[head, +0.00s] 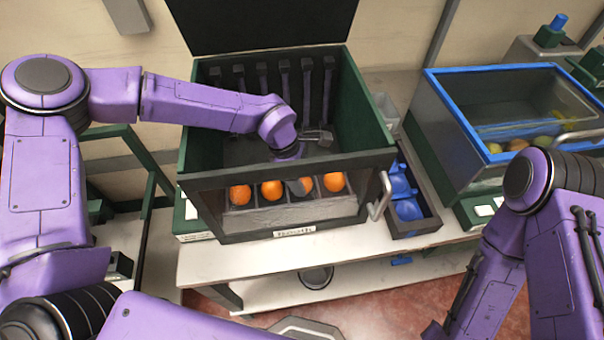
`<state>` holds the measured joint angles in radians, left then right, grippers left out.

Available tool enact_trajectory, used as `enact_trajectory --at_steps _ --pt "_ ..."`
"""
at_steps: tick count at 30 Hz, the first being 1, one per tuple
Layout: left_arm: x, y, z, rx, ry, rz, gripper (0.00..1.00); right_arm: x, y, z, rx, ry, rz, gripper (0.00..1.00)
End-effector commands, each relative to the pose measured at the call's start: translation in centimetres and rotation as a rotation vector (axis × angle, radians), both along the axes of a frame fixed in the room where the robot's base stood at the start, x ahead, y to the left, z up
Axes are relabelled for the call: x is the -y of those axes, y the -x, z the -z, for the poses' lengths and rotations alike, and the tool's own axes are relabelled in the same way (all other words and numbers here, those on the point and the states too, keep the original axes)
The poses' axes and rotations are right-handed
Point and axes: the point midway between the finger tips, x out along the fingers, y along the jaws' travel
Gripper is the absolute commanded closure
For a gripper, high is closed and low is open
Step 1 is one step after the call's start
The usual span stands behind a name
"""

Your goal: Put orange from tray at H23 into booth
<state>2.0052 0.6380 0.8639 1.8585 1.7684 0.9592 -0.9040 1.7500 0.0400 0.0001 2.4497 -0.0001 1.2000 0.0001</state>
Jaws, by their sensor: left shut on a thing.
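The booth (368,97) is a dark green open-topped box with its black lid raised and a window in its front; the small label on its front is too blurred to read surely. Through the window a grey tray (290,217) shows, with a row of oranges: one at the left (240,194), one beside it (272,190) and one at the right (333,181). My left arm reaches over the left wall into the booth. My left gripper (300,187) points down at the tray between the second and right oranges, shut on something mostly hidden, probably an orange. My right gripper is out of view.
A blue-rimmed glass case (430,98) with fruit stands at the right. A dark bin with blue items (405,208) sits beside the booth. The booth's handle (380,197) sticks out at its front right. The pale bench (250,262) front is clear.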

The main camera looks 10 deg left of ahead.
Motion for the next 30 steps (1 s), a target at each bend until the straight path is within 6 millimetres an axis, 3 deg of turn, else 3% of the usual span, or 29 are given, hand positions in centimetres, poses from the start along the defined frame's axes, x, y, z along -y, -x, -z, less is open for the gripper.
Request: enact_trajectory --at_steps 9,10,12,23,30 --pt "0.1 0.0 0.4 0.001 0.000 0.003 0.74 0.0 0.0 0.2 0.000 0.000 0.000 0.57" --pt "0.1 0.0 0.4 0.002 0.000 0.004 0.36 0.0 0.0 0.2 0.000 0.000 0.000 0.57" --pt "0.1 0.0 0.4 0.002 -0.001 0.004 0.17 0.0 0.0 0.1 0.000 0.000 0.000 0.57" --pt "0.0 -0.1 -0.4 0.004 0.000 0.003 0.17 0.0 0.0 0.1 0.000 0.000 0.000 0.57" --pt "-1.7 -0.2 -5.7 0.008 0.003 0.001 0.17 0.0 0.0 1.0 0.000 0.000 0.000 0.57"
